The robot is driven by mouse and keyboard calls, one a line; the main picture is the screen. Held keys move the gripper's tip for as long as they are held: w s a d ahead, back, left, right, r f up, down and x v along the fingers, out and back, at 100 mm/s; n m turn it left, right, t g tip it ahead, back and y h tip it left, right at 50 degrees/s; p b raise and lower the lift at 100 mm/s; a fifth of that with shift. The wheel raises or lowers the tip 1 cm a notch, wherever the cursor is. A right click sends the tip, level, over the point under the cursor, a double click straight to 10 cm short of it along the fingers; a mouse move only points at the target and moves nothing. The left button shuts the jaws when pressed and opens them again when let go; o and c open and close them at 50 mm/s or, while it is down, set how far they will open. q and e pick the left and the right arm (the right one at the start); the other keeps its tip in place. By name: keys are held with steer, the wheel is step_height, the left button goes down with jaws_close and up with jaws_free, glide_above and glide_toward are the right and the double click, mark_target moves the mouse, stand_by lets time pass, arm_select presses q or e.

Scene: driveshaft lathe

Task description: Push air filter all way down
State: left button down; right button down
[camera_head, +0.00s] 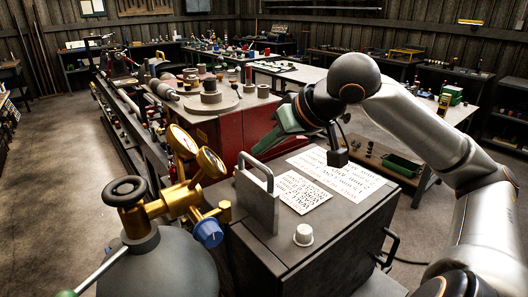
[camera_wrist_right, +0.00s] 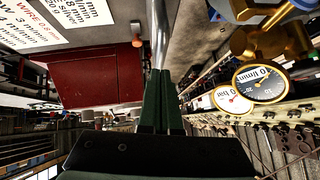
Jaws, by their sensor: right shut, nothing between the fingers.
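Nothing in view is plainly recognisable as the air filter. A small white ribbed cap (camera_head: 304,235) stands upright on the dark cabinet (camera_head: 340,228), and I cannot tell whether it is the filter. My right gripper (camera_head: 258,150) comes in from the right with its green fingers shut and empty. In the right wrist view the shut fingers (camera_wrist_right: 161,78) point toward a silver bar. My left gripper does not show.
A gas cylinder (camera_head: 160,266) with brass valves and two gauges (camera_head: 183,142) stands at front left. Printed sheets (camera_head: 338,174) lie on the cabinet. A red machine (camera_head: 215,135) with round parts on top is behind. Open floor (camera_head: 65,170) lies at left.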

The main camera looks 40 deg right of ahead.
mark_target(264, 196)
steer(key=shift+f, duration=0.45)
step_height(264, 196, down, 9)
steer(key=b, duration=0.8)
steer(key=shift+a+f, duration=0.1)
steer(key=shift+f, duration=0.05)
steer(key=shift+f+b, duration=0.3)
steer(key=shift+f, duration=0.25)
steer(key=shift+s, duration=0.1)
steer(key=shift+f, duration=0.15)
